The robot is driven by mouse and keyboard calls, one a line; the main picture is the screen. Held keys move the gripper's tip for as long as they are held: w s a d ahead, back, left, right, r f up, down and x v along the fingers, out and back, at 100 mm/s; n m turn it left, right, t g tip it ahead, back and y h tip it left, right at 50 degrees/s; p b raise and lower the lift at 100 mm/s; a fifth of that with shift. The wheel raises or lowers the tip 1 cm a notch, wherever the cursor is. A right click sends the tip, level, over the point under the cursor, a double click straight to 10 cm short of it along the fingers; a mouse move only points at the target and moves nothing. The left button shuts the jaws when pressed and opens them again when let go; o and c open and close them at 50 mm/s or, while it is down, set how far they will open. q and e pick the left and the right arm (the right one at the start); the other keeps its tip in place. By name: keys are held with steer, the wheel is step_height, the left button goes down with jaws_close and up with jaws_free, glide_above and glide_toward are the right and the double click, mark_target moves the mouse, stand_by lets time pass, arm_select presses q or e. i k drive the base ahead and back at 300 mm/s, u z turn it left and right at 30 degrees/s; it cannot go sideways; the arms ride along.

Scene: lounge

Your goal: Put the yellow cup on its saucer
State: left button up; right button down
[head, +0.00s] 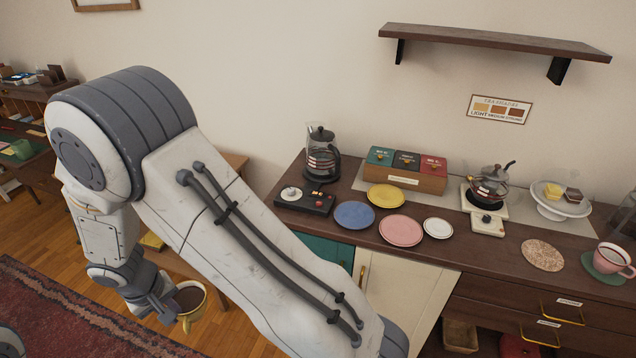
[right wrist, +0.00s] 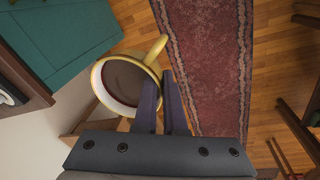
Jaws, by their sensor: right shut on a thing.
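The yellow cup (head: 187,318) is full of dark liquid and roughly upright, held off the counter at the lower left of the head view. My right gripper (head: 168,306) is shut on it. In the right wrist view the fingers (right wrist: 164,103) are against the cup's side near its handle, and the cup (right wrist: 103,94) shows its rim and handle; the exact grip point is hard to tell. The yellow saucer (head: 386,196) lies empty on the counter, well to the right of the cup. My left gripper is not in view.
On the counter (head: 452,254) are a blue saucer (head: 354,215), a pink saucer (head: 400,230), a white saucer (head: 438,228), a glass kettle (head: 322,160), a box of tins (head: 420,180) and a small stove pot (head: 487,184). A pink cup (head: 611,257) stands far right. A wall shelf (head: 490,40) hangs above.

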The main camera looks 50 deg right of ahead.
mark_target(386, 197)
steer(key=z, duration=0.85)
steer(key=i, duration=1.05)
steer(key=z, duration=0.25)
